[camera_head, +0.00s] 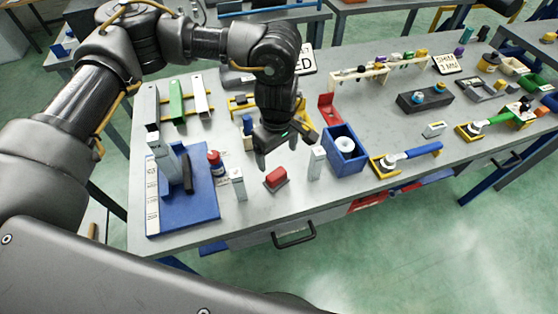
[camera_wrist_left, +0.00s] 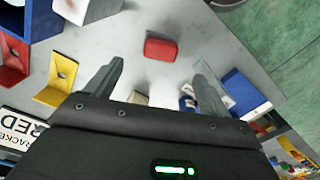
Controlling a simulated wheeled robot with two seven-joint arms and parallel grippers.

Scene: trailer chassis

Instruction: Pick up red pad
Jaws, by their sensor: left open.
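The red pad (camera_head: 276,177) is a small block with a grey lower part, lying on the grey bench near its front edge. It also shows in the left wrist view (camera_wrist_left: 160,48), at the upper middle. My left gripper (camera_head: 280,153) points down above and just behind the pad in the head view. In the left wrist view its two fingers (camera_wrist_left: 159,66) are spread apart with nothing between them, and the pad shows beyond the gap. The pad is not held. My right gripper does not show.
White upright blocks (camera_head: 238,184) (camera_head: 316,163) stand left and right of the pad. A blue bin (camera_head: 358,163) holding a white roll is further right. A blue board (camera_head: 200,208) with a red-capped bottle (camera_head: 215,163) beside its upright parts is left. Bare bench lies around the pad.

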